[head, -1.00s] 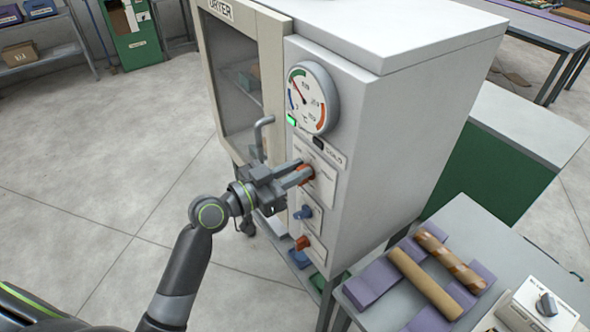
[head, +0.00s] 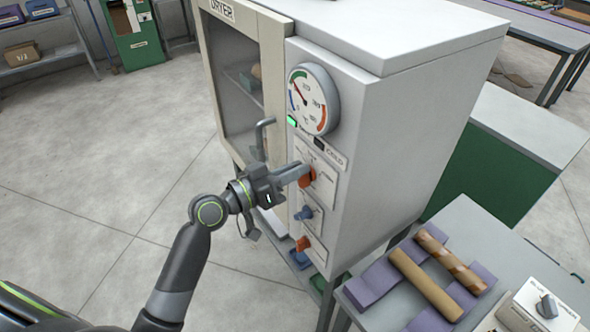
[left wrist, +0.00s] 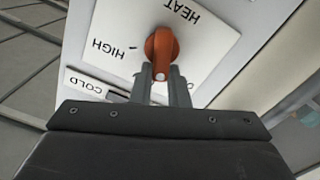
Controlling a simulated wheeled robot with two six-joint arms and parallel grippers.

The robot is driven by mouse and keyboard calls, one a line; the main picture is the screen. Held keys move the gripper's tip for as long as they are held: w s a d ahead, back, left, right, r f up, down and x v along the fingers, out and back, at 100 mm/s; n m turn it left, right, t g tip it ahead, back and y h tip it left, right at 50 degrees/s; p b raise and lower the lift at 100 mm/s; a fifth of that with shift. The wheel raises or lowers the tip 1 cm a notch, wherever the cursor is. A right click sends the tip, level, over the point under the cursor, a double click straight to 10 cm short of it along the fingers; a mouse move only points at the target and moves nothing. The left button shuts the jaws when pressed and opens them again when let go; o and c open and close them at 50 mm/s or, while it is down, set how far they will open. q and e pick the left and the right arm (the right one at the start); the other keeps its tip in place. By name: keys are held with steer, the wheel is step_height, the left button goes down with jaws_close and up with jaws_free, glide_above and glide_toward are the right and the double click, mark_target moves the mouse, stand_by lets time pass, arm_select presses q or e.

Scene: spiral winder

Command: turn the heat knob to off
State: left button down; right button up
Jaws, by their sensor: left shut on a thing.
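The heat knob (head: 306,179) is orange-red, on a white plate on the dryer's front. It also shows in the left wrist view (left wrist: 161,46), below the word HEAT. My left gripper (head: 301,172) is shut on the knob, its two fingers on either side of the knob's lower end in the left wrist view (left wrist: 161,84). A white mark on the knob shows between the fingers. HIGH is printed to the left; a label beginning with O is mostly hidden behind the right finger. My right gripper is not in view.
Below the heat knob are a blue knob (head: 304,213) and a lower orange-red knob (head: 303,243). The dial gauge (head: 313,99) is above. The dryer's door handle (head: 263,135) stands out close to my left gripper. A table (head: 462,222) with rolls stands at right.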

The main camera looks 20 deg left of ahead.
arm_select(q)
steer(key=shift+w+a+f+n+p, duration=0.1)
steer(key=shift+a+f+n+p, duration=0.1)
steer(key=shift+n, duration=1.05)
steer(key=shift+w+a+f+n+p, duration=0.1)
steer(key=shift+w+n+p, duration=0.1)
steer(key=shift+n, duration=1)
steer(key=shift+w+a+f+n+p, duration=0.1)
steer(key=shift+f+n+p, duration=0.1)
steer(key=shift+n, duration=1.05)
steer(key=c, duration=1.4)
jaws_free()
steer(key=shift+s+a, duration=0.1)
steer(key=shift+s, duration=0.05)
